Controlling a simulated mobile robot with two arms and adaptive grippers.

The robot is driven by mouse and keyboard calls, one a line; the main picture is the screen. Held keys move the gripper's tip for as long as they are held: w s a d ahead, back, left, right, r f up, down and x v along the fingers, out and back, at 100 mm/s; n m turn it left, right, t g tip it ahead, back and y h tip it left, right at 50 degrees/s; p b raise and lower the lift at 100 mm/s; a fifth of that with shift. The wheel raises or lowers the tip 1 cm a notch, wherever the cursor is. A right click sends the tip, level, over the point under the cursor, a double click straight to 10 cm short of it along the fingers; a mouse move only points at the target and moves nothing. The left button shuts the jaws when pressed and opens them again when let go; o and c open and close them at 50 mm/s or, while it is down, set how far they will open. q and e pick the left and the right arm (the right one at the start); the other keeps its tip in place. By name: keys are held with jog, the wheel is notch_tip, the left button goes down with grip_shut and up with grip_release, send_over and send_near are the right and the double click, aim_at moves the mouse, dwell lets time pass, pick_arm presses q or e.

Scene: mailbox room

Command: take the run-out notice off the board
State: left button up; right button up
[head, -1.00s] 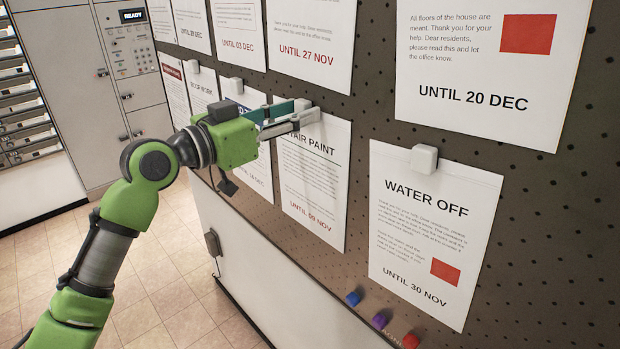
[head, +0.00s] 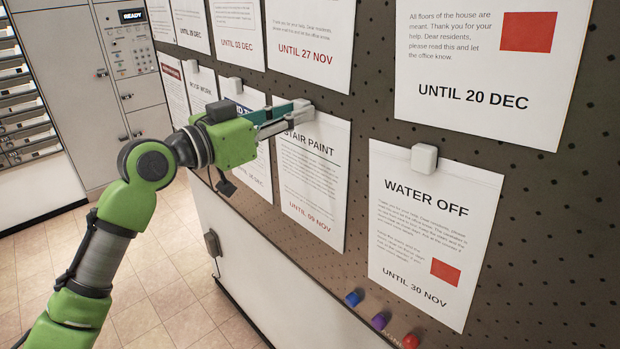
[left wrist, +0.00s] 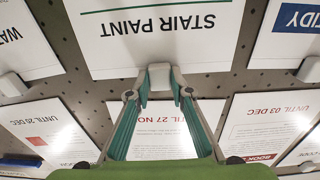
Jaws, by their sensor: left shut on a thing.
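The STAIR PAINT notice (head: 312,185), marked UNTIL 09 NOV, hangs on the dark pegboard (head: 366,118). A white magnet (head: 302,112) sits at its top edge. My left gripper (head: 296,115) is at that edge, shut on the magnet; in the left wrist view, the fingertips (left wrist: 160,88) press on both sides of the magnet (left wrist: 159,73). The notice (left wrist: 160,35) appears upside down there and is flat on the board. The WATER OFF notice (head: 432,235), marked UNTIL 30 NOV, hangs to the right under its own white magnet (head: 424,158). My right gripper is not in view.
Other notices hang close around, including UNTIL 27 NOV (head: 308,40) above and UNTIL 20 DEC (head: 485,60) at upper right. Grey lockers (head: 130,70) stand behind; the tiled floor is clear.

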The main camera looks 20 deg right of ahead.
pick_arm(q)
jog(key=shift+a, duration=0.25)
jog(key=shift+v, duration=0.95)
jog(key=shift+s+a, duration=0.2)
jog(key=shift+a, duration=0.2)
jog(key=b+v, duration=0.1)
jog(key=v, duration=0.6)
jog(key=shift+b, duration=0.3)
jog(key=shift+d, duration=0.1)
